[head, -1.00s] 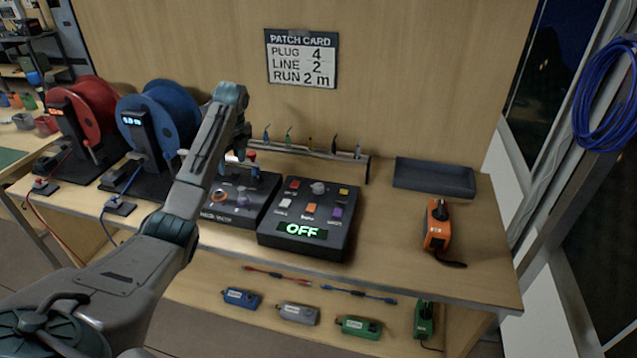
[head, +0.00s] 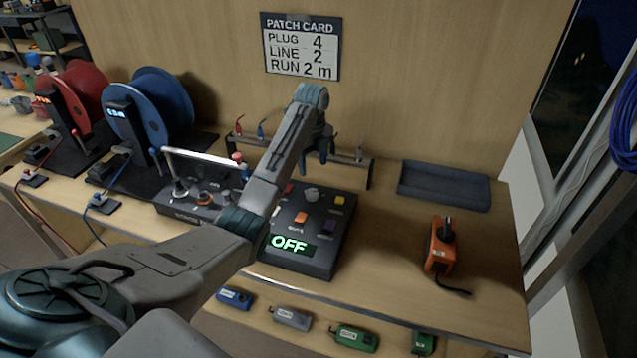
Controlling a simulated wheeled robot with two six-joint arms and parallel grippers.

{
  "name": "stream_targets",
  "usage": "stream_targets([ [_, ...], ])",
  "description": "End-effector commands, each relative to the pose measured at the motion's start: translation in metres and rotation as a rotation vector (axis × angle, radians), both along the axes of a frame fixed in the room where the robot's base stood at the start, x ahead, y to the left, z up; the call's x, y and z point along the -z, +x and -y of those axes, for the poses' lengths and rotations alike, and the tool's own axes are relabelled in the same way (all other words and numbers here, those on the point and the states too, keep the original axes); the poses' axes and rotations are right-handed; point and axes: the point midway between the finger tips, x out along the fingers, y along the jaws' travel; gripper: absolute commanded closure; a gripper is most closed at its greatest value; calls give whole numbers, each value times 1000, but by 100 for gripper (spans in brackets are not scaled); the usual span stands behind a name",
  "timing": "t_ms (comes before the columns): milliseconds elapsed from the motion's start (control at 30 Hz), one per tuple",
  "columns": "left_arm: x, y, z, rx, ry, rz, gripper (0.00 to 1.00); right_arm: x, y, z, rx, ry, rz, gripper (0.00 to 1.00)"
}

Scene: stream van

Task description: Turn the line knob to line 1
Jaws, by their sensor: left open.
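The dark control box (head: 340,243) stands on the bench with a green display (head: 289,243) reading OFF. A round grey knob (head: 312,194) is on its upper part among coloured buttons; its pointer setting is too small to read. My left gripper (head: 318,158) is open above and behind the box's back edge, just beyond the knob and apart from it. My left arm crosses the box's left side and hides part of it. The patch card (head: 301,47) on the wall reads plug 4, line 2, run 2 m. My right gripper is not in view.
A second dark box (head: 188,208) with knobs stands to the left, partly behind my arm. A red reel (head: 82,95) and a blue reel (head: 165,110) are farther left. An orange tool (head: 440,247) and an empty dark tray (head: 443,187) are right; bench between is clear.

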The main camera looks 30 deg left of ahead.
Motion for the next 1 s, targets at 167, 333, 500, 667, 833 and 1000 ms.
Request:
stream_targets([
  [167,26,-2,0,-1,0,-5,42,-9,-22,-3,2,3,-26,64],
  [333,59,-2,0,0,0,-5,42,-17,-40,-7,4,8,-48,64],
  [500,86,-2,0,0,-1,-4,42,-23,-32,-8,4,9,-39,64],
  [667,99,-2,0,-1,1,-2,42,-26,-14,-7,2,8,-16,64],
  [833,103,-2,0,0,1,-1,42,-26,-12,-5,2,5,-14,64],
  [1000,102,-1,0,0,1,-1,45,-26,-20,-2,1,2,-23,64],
])
